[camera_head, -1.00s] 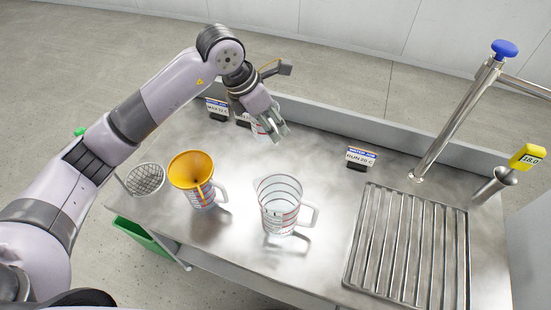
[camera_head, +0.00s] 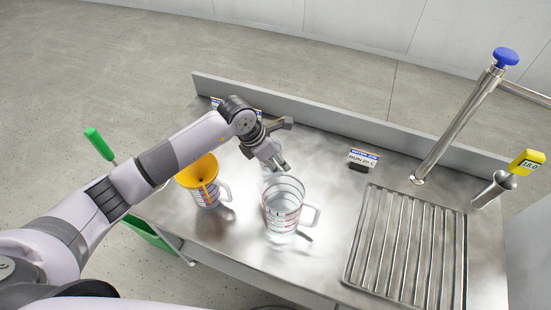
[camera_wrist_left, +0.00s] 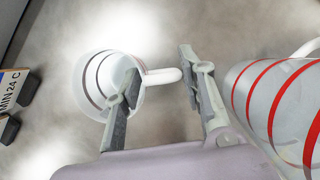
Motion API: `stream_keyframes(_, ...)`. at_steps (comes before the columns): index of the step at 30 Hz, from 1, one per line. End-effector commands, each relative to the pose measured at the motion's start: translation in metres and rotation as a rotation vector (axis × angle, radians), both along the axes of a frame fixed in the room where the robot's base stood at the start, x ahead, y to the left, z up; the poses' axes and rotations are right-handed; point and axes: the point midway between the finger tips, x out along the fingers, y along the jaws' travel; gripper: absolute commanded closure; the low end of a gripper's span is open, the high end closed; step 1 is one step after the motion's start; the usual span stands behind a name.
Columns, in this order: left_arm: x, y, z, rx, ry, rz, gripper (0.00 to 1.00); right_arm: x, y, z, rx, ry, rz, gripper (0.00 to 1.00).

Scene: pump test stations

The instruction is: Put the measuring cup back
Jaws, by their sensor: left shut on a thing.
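A small clear measuring cup (camera_wrist_left: 98,84) with grey rings and a white handle is in my left gripper (camera_wrist_left: 160,68), in the left wrist view. In the head view my left gripper (camera_head: 284,168) is over the steel table, just behind a larger clear jug (camera_head: 284,212) with red rings and a handle. The small cup is mostly hidden by the gripper there. The larger jug stands upright on the table and also shows at the right of the left wrist view (camera_wrist_left: 285,105). I cannot tell whether the small cup touches the table.
A jug with an orange funnel (camera_head: 199,172) in it stands left of the large jug, partly behind my arm. A sign (camera_head: 363,158) stands at the back. A slatted drain rack (camera_head: 352,262) and steel pipe (camera_head: 450,125) are at right. A green handle (camera_head: 99,144) sticks out at left.

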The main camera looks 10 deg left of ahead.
Motion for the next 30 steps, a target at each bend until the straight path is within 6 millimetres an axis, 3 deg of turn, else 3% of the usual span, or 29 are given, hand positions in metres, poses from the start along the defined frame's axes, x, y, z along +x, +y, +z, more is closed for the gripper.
stream_keyframes(7, 0.000, 0.000, -0.005, 0.000, 0.000, 0.000, 1.00, 0.000, 0.000, -0.005, 0.000, 0.000, 0.000, 0.60)
stream_keyframes(8, 0.000, 0.000, -0.003, 0.000, 0.000, 0.000, 0.62, 0.000, 0.000, -0.004, 0.000, 0.000, 0.000, 0.60)
stream_keyframes(16, 0.000, 0.000, -0.003, 0.001, 0.001, 0.001, 0.44, 0.000, 0.001, -0.003, 0.001, 0.000, -0.001, 0.60)
stream_keyframes(25, 0.000, 0.000, -0.002, 0.001, 0.001, 0.001, 0.43, 0.000, 0.003, -0.003, 0.004, 0.000, -0.003, 0.60)
stream_keyframes(30, -0.001, 0.005, 0.009, 0.001, -0.001, 0.001, 0.43, 0.000, 0.003, -0.003, 0.004, 0.000, -0.003, 0.60)
